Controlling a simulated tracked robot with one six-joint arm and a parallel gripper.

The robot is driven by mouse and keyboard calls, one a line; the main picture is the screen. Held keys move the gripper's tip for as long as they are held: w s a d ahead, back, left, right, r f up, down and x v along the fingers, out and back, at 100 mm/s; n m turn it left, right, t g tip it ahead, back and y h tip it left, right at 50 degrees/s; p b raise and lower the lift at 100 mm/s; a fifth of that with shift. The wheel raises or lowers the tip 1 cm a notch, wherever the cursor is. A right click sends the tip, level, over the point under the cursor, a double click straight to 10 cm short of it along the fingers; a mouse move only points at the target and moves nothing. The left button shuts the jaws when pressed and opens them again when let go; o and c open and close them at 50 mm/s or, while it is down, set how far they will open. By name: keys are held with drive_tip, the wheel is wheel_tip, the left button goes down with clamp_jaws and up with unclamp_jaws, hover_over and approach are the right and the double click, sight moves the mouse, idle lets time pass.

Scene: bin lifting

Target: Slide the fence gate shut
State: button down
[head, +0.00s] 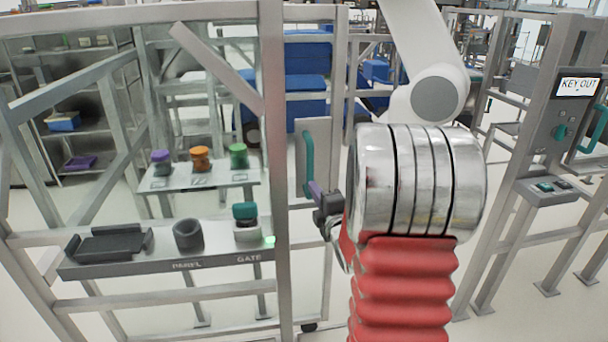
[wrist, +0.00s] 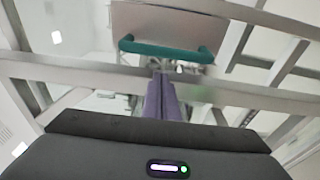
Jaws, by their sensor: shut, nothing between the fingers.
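The fence gate (head: 338,80) is a grey metal frame behind the front fence post, with a pale plate carrying a teal handle (head: 307,163). Open space lies between the gate and the right-hand post with the "KEY OUT" display. My gripper (head: 314,187) has purple fingers, shut and empty, at the lower part of the handle. In the wrist view, the teal handle (wrist: 165,52) spans across above the tips of my gripper (wrist: 163,75), near the handle's middle. I cannot tell if they touch. My arm hides part of the gap at right.
A shelf marked "PANEL" and "GATE" (head: 165,267) stands left, holding a black tray (head: 108,242), a dark cup (head: 187,234) and a teal-topped knob (head: 245,212). A lock post (head: 546,120) with a teal handle stands right. Blue bins (head: 306,85) are behind.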

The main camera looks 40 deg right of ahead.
drive_tip(key=shift+w, duration=0.1)
drive_tip(key=x, duration=1)
drive_tip(key=shift+d, duration=0.2)
idle(0.4)
